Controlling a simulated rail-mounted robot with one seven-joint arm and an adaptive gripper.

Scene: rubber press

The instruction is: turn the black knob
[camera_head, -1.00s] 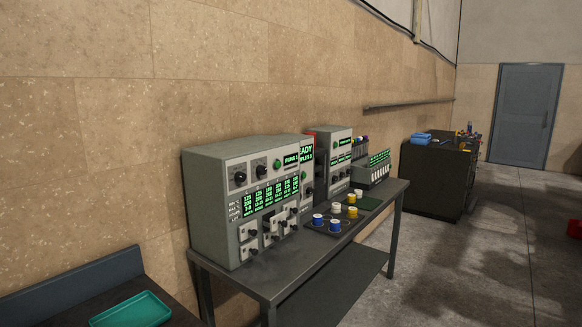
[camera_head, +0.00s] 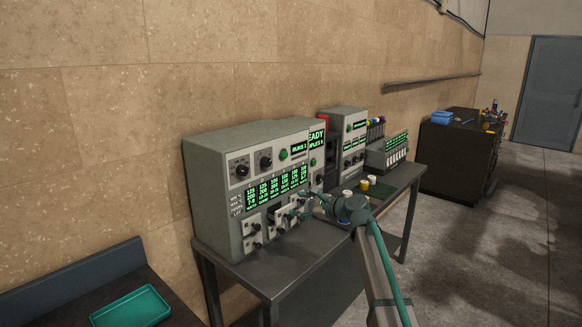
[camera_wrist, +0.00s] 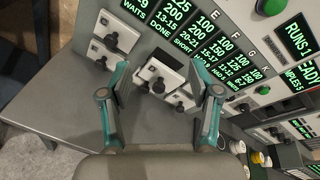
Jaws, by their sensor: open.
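The grey machine (camera_head: 222,205) on the bench carries several black knobs. Two larger black dials, a left one (camera_head: 242,170) and a right one (camera_head: 266,162), sit on its upper front. Smaller black knobs sit on white plates along its lower front; one lower-left knob (camera_head: 256,246) is clear of my arm. My gripper (camera_head: 303,204) is in front of the lower-right plates and partly covers them. In the wrist view my gripper (camera_wrist: 161,74) has its fingers spread and empty. A white plate with a small black knob (camera_wrist: 158,86) shows between them; contact cannot be told.
The grey bench (camera_head: 270,283) holds more machines to the right, with yellow and white spools (camera_head: 364,184) near its front. A teal tray (camera_head: 130,306) lies on a lower surface at left. A dark cabinet (camera_head: 455,155) stands farther back. The floor at right is clear.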

